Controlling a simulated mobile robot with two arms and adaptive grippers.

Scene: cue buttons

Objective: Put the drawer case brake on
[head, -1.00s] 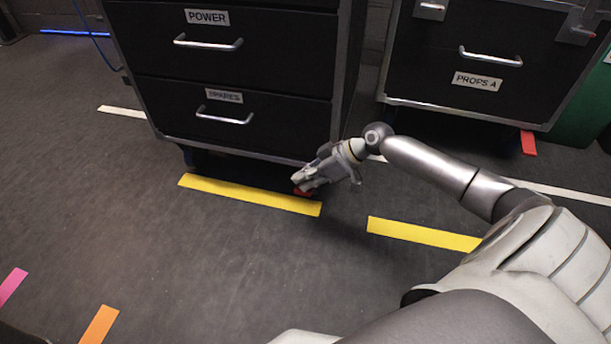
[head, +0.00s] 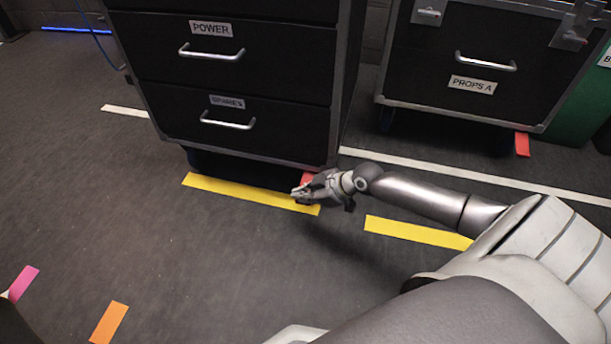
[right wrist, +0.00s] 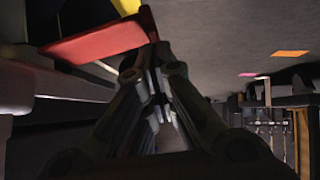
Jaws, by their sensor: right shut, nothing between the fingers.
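The black drawer case (head: 240,62) with POWER and SPARES labels stands at the upper left of the head view. Its red brake pedal (head: 308,178) shows at the bottom right corner, partly hidden by my right gripper. In the right wrist view the red pedal (right wrist: 97,42) sticks out from the left, close to the fingertips. My right gripper (head: 297,195) is shut and empty, low at the pedal, over the end of a yellow floor strip. It also shows in the right wrist view (right wrist: 152,55). I cannot tell whether it touches the pedal. My left gripper is not in view.
A second case, labelled PROPS A (head: 440,85), stands at the right with its own red pedal (head: 522,144). Yellow floor strips (head: 235,190) (head: 415,232) run in front of the drawer case. The floor at the lower left is clear except for pink and orange tape.

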